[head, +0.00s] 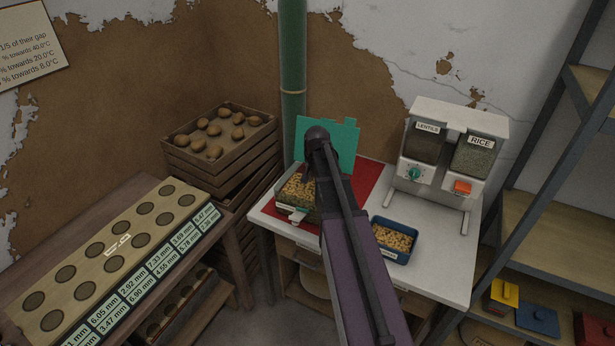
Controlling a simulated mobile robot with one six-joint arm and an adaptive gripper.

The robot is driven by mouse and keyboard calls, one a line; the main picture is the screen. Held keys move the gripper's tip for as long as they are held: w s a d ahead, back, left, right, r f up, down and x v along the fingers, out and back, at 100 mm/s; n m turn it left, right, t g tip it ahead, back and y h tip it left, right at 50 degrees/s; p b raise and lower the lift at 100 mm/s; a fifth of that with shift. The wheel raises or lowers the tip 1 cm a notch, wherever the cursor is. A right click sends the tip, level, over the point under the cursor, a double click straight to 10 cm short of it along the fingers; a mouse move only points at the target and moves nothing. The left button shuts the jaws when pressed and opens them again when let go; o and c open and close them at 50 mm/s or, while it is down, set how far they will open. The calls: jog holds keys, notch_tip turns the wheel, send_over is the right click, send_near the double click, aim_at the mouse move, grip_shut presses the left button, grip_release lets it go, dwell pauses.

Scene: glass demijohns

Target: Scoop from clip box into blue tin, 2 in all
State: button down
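The clip box (284,208) is a clear box of pale short pasta on the red mat (368,178) at the left of the white table. Its teal lid (345,142) stands open behind it. My arm passes in front of the box and hides its right part. The blue tin (404,260) stands to the right of my arm, near the table's front edge, with similar pale pieces inside. My gripper is hidden behind my arm, so neither its fingers nor anything in them shows. No scoop is visible.
A white dispenser (452,118) labelled LENTILS and RICE stands at the table's back right. Stacked wooden crates (180,155), the top one holding potatoes, and a green pipe (292,70) are behind left. A metal-framed shelf (560,225) is at right. The table's right part is clear.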

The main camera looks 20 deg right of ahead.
jog(key=shift+s+a+f+g+y, duration=0.5)
jog(key=shift+a+f+g+y, duration=0.15)
jog(key=shift+g, duration=0.15)
jog(key=shift+s+a+f+n+g+y, duration=0.1)
jog(key=shift+s+a+n+g+y, duration=0.15)
jog(key=shift+s+a+n+g, duration=0.1)
jog(key=shift+w+f, duration=0.1)
jog(key=shift+f, duration=0.05)
notch_tip(320, 180, down, 8)
jog(key=g+y+b, duration=0.2)
jog(key=g+b, duration=0.1)
jog(key=b, duration=0.5)
jog(key=shift+w+d+r, duration=0.2)
jog(key=shift+w+d, duration=0.05)
jog(key=shift+w, duration=0.1)
jog(key=shift+s+f+t, duration=0.1)
jog(key=shift+f+t, duration=0.05)
jog(key=shift+t, duration=0.1)
dwell(1.0)
